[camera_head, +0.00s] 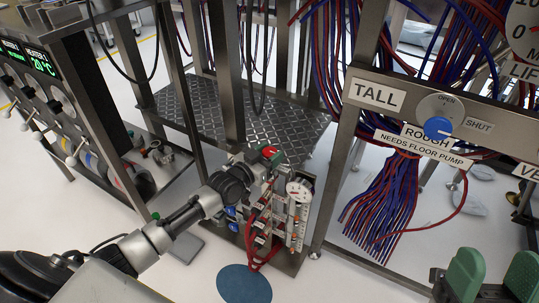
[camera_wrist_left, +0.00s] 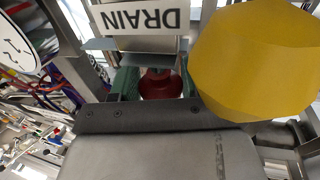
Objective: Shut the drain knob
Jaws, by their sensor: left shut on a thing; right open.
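In the left wrist view, the red drain knob (camera_wrist_left: 160,86) sits between the green finger pads of my left gripper (camera_wrist_left: 157,84), which is shut on it. The DRAIN label (camera_wrist_left: 140,18) appears upside down just beyond the knob. In the head view, my left gripper (camera_head: 268,153) is at the top of the small valve panel (camera_head: 290,225), with a bit of the red knob (camera_head: 270,152) showing. My right gripper (camera_head: 490,275) is at the lower right of the head view, open and empty, its two green pads apart.
A large yellow faceted object (camera_wrist_left: 255,60) is close beside the left gripper in the wrist view. A round gauge (camera_head: 299,190) is on the valve panel. A blue ROUGH knob (camera_head: 437,128) is on the metal frame to the right. A blue disc (camera_head: 244,284) lies on the floor.

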